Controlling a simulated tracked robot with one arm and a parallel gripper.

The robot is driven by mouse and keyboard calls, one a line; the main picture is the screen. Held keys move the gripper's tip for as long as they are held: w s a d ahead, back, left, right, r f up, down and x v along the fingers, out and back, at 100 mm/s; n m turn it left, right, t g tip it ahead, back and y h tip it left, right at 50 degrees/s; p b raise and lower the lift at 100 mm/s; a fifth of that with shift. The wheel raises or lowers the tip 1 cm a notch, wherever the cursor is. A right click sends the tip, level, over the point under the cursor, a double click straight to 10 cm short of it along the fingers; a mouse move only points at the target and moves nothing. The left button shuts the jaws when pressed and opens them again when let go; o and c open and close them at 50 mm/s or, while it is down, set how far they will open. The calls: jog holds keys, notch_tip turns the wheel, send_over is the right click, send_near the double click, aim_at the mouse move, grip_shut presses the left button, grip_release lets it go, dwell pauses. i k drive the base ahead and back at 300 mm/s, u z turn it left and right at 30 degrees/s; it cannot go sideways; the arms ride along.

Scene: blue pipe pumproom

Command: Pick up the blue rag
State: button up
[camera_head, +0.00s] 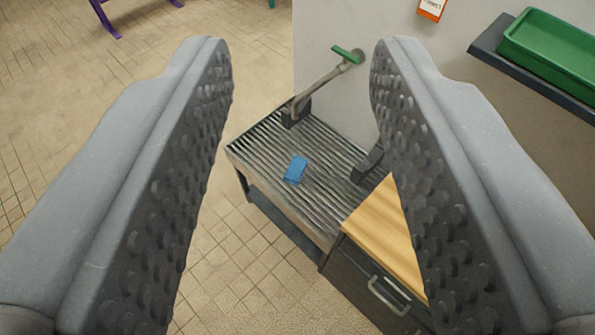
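A small blue rag (296,169) lies on the ribbed metal top (268,146) of a low bench, near the middle of the picture. My gripper (302,60) is wide open and empty, with one studded grey finger on each side of the picture. The rag shows in the gap between the fingers, below and well beyond them. Nothing touches the rag except the bench top. The right finger hides part of the bench and the wall.
A pipe with a green lever (348,54) rises from the bench's back edge against the pale wall. A dark block (367,165) stands right of the rag. A wooden-topped drawer cabinet (385,228) adjoins the bench. A green tray (555,45) sits on a shelf.

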aim_at(293, 175)
jog(key=z, duration=3.2)
jog(key=k, duration=1.65)
jog(key=u, duration=2.15)
jog(key=i, duration=0.6)
jog(key=u, duration=0.25)
